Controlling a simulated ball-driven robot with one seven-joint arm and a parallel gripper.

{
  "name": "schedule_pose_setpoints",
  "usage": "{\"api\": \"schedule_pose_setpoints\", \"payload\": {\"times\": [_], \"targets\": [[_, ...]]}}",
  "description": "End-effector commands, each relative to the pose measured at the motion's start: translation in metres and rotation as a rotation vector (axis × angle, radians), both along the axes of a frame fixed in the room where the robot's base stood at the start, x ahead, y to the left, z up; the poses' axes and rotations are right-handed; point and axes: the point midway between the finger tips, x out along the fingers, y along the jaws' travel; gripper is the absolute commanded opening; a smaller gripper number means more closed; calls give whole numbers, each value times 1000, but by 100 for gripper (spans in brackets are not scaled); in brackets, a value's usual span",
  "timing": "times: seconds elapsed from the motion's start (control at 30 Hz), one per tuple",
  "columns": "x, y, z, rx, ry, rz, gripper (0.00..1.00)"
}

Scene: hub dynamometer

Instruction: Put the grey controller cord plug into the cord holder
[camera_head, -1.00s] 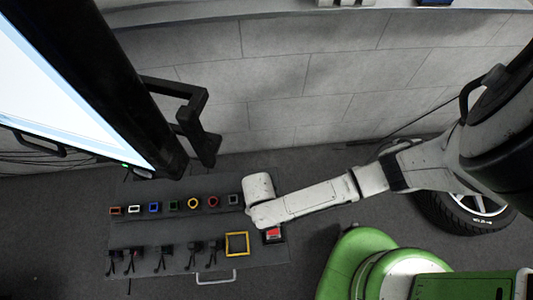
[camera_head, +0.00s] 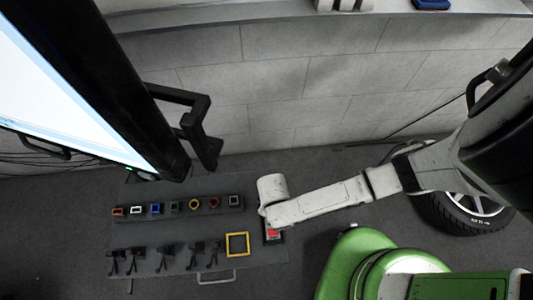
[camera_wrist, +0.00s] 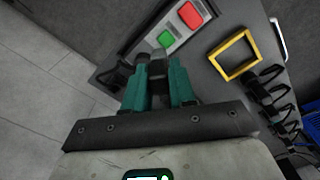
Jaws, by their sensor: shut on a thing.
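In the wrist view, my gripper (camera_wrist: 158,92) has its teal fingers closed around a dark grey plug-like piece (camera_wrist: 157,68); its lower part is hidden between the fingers. The piece is in front of a grey control box (camera_wrist: 178,28) with a red and a green button; I cannot tell whether they touch. A black fitting (camera_wrist: 115,76) at the board's edge is left of the fingers; I cannot tell if it is the cord holder. In the head view my wrist (camera_head: 272,190) is over the board's right edge and hides the fingers and the plug.
The dark board (camera_head: 180,232) carries a row of coloured sockets (camera_head: 175,206), several black clips with cords (camera_head: 165,252), and a yellow square frame (camera_head: 237,244). A large screen (camera_head: 60,95) on a black post stands at left. A wheel (camera_head: 465,205) lies at right.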

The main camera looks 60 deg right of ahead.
Motion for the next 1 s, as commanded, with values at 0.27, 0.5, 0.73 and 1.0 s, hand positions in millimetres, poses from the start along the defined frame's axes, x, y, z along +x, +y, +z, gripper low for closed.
{"api": "schedule_pose_setpoints", "payload": {"times": [0.27,0.5,0.73,1.0], "targets": [[6,-7,0,0,0,-2,0],[13,-18,0,0,-1,-1,0],[20,-28,-1,0,0,-2,0],[28,-41,-1,-1,0,-1,0]]}}
